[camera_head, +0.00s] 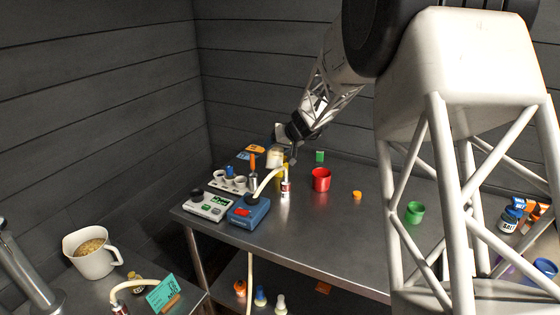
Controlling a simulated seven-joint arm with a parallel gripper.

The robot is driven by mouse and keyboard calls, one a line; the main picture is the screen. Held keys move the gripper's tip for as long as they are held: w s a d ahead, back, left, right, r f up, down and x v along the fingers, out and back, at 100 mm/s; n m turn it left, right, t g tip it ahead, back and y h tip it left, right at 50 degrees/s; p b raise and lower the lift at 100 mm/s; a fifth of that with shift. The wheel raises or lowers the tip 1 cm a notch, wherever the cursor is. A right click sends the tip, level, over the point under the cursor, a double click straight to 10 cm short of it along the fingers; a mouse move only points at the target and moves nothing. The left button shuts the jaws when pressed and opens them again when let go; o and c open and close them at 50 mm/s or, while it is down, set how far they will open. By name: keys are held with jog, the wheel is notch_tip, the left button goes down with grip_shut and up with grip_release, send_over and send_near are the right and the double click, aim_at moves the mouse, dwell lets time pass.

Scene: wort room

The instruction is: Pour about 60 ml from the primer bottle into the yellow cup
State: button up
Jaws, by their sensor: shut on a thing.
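My gripper (287,143) is at the end of the arm over the back of the metal table, small and partly dark in this view. It is shut on a pale cream object (275,158) just below it, which looks like the primer bottle; no label is readable and its tilt is unclear. A small patch of yellow (285,170) shows close below and right of it, perhaps the yellow cup. It is mostly hidden behind the pale tube and nearby things. I cannot tell whether any liquid is flowing.
On the metal table (330,225) stand a red cup (321,180), a green cup (414,212), an orange cap (357,195), a blue pump-like device (250,210) with a pale tube, and a rack (229,182). A jug (92,251) stands at the left. The table's front middle is clear.

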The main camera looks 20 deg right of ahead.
aim_at(276, 157)
jog(key=shift+s+a+f+m+g+y, duration=0.15)
jog(key=shift+f+m+g+y, duration=0.1)
jog(key=shift+g, duration=0.2)
jog(key=shift+s+d+f+m+g+y, duration=0.1)
jog(key=shift+m+g+y, duration=0.15)
jog(key=shift+g, duration=0.2)
jog(key=shift+s+a+f+m+g+y, duration=0.2)
jog(key=shift+f+g, duration=0.1)
jog(key=shift+g, duration=0.15)
jog(key=shift+s+a+f+m+g+y, duration=0.1)
jog(key=shift+f+m+g+y, duration=0.15)
jog(key=shift+g, duration=0.2)
jog(key=shift+s+f+m+g+y, duration=0.1)
jog(key=shift+f+m+g+y, duration=0.25)
jog(key=shift+f+g, duration=0.4)
jog(key=shift+w+d+f+m+g+y, duration=0.2)
jog(key=shift+w+m+g+y, duration=0.1)
jog(key=shift+w+g+y, duration=0.15)
jog(key=shift+s+f, duration=0.1)
jog(key=shift+f, duration=0.25)
jog(key=shift+f+m+g+y, duration=0.25)
jog(key=shift+f+m+g, duration=0.05)
jog(key=shift+f+g, duration=0.25)
jog(key=shift+s+g, duration=0.15)
jog(key=shift+g, duration=0.1)
jog(key=shift+s+a+f+y, duration=0.1)
jog(key=shift+s+y, duration=0.05)
jog(key=shift+y, duration=0.15)
